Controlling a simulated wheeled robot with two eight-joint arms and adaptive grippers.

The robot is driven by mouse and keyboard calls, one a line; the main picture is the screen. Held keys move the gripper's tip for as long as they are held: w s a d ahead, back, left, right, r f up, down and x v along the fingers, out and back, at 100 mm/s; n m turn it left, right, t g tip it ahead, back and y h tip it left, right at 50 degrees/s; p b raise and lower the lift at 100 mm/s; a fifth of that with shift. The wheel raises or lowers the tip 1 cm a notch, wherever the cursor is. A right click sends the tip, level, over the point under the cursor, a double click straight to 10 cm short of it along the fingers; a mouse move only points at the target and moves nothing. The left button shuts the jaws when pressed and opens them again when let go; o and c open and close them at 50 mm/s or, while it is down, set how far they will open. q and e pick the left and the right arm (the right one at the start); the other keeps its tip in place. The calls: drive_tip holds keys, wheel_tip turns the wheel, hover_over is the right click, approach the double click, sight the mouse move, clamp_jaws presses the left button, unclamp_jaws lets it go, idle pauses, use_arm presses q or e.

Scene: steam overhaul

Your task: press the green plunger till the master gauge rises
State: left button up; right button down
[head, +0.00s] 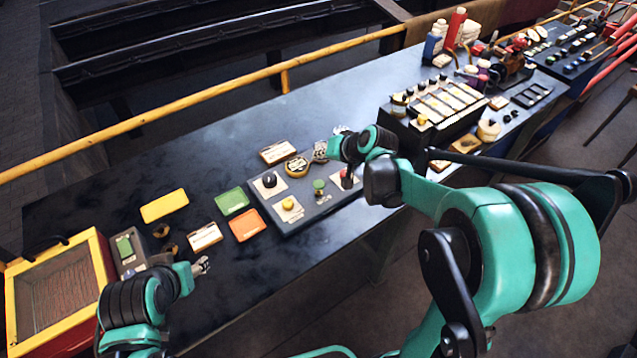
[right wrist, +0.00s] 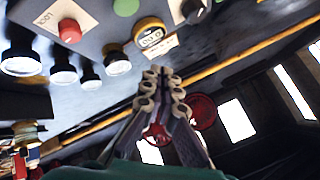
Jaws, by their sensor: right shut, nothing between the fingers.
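The green plunger (head: 319,185) stands on a grey control panel (head: 328,207) on the dark bench. It also shows at the top edge of the right wrist view (right wrist: 126,5), partly cut off. A round yellow-rimmed gauge (head: 297,166) sits behind it on the panel. The gauge shows in the right wrist view (right wrist: 149,36), but its reading is too small to read surely. My right gripper (head: 319,152) is shut and empty, above the panel's far side, beside the gauge and apart from the plunger. My left gripper (head: 201,266) is over the bench at lower left; its fingers are too small to judge.
The panel also bears a black knob (head: 269,180), a yellow button (head: 288,203) and a red-topped knob (head: 346,177). Green (head: 232,201) and orange (head: 247,224) trays lie left of it. A yellow rail (head: 190,105) runs behind the bench. A yellow-framed box (head: 98,262) stands far left.

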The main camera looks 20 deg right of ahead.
sight(319, 184)
drive_tip(key=shift+d, duration=0.1)
drive_tip(key=shift+f, duration=0.1)
wheel_tip(319, 184, down, 9)
drive_tip(key=b, duration=0.7)
drive_tip(key=shift+r, duration=0.2)
idle(1.2)
drive_tip(key=shift+f+b, duration=0.4)
drive_tip(key=shift+f, duration=0.05)
drive_tip(key=shift+f+b, duration=1.1)
drive_tip(key=shift+f, duration=0.2)
idle(1.0)
drive_tip(key=shift+r, duration=0.1)
drive_tip(key=shift+r+p, duration=1.35)
drive_tip(key=shift+r, duration=0.3)
drive_tip(key=shift+r, duration=0.1)
